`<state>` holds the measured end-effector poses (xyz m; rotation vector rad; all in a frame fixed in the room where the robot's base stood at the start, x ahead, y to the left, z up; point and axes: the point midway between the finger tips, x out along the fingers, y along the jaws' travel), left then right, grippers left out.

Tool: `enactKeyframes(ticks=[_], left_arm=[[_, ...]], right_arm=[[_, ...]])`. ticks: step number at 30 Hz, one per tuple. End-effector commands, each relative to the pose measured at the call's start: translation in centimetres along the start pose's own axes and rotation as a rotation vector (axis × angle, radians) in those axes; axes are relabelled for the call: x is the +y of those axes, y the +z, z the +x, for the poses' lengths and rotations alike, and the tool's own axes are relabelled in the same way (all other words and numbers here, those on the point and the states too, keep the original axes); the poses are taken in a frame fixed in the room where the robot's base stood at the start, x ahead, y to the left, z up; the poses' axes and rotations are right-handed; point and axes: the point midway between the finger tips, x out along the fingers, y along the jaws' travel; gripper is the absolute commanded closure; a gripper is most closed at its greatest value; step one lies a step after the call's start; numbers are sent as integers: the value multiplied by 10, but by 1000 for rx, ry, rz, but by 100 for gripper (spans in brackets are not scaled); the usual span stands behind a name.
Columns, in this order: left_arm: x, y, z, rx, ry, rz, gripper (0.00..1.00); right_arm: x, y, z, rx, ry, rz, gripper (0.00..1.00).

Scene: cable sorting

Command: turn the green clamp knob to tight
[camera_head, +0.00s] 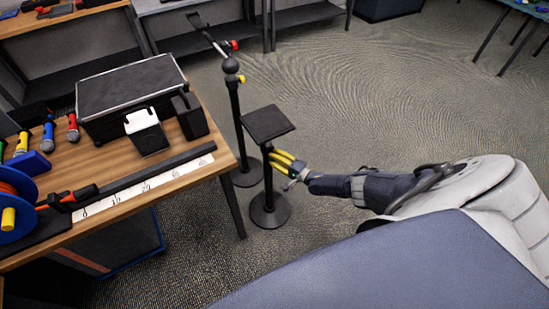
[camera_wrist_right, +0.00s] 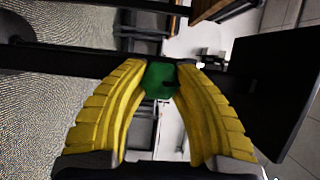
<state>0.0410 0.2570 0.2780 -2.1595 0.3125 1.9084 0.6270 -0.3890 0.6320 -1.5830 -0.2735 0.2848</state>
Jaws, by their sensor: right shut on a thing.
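The green clamp knob (camera_wrist_right: 159,80) shows in the right wrist view, between the tips of my right gripper's yellow ribbed fingers. My right gripper (camera_wrist_right: 162,72) is shut on it, with a fingertip on each side. In the head view my right gripper (camera_head: 276,158) reaches in from the right to the pole of a short black stand with a square top plate (camera_head: 268,123). The knob itself is hidden behind the fingers there, and I cannot tell its turn angle. My left gripper is not in view.
A taller stand (camera_head: 236,120) with yellow and red knobs stands close behind. A wooden table (camera_head: 110,165) at the left carries a black case (camera_head: 130,88), colored microphones and a cable reel (camera_head: 14,205). Patterned carpet (camera_head: 370,80) is open to the right.

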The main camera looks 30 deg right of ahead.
Motion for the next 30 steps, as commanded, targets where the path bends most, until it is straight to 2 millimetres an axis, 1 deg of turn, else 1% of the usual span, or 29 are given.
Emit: enactKeyframes(ticks=[1, 20, 21, 27, 28, 30], left_arm=[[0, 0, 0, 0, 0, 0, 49], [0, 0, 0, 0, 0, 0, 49], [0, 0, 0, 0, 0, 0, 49], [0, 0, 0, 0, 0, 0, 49], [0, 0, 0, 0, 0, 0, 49], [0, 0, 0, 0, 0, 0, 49]], right_arm=[[-2, -4, 1, 7, -7, 9, 100], [-2, -5, 0, 8, -21, 42, 100], [-2, -5, 0, 8, -21, 41, 67], [-1, -3, 0, 5, -19, 42, 44], [-1, -3, 0, 4, -19, 42, 41], [-1, -2, 0, 4, -19, 42, 41]])
